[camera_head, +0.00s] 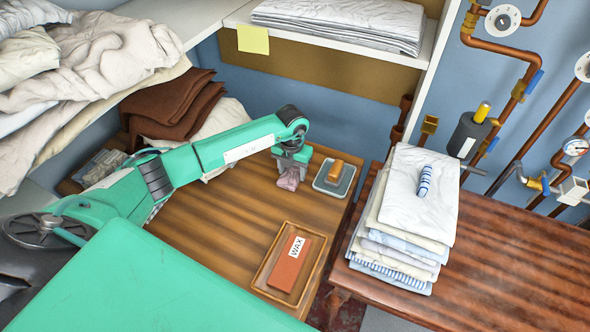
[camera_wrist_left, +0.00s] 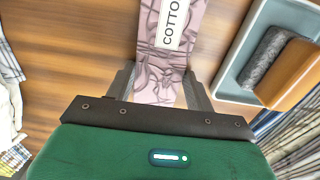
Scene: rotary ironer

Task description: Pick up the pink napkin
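The pink napkin (camera_head: 289,178) is a small, dusky pink, wrinkled cloth at the back of the wooden table, mostly beneath my left gripper (camera_head: 291,157). In the left wrist view the napkin (camera_wrist_left: 170,65) runs away from the gripper and bears a white label starting "COTTO". The left gripper's fingers (camera_wrist_left: 162,85) stand spread, one along each side of the napkin. Its surface is creased between them. I cannot tell whether the fingers press on the cloth or only flank it. My right gripper is in neither view.
A grey tray (camera_head: 321,183) with a brown-topped brush (camera_head: 336,170) lies close right of the napkin. A wooden tray (camera_head: 259,282) holds a wax block (camera_head: 290,268). A stack of folded linen (camera_head: 418,199) stands on the right table. Brown cloths (camera_head: 172,100) lie behind my left arm.

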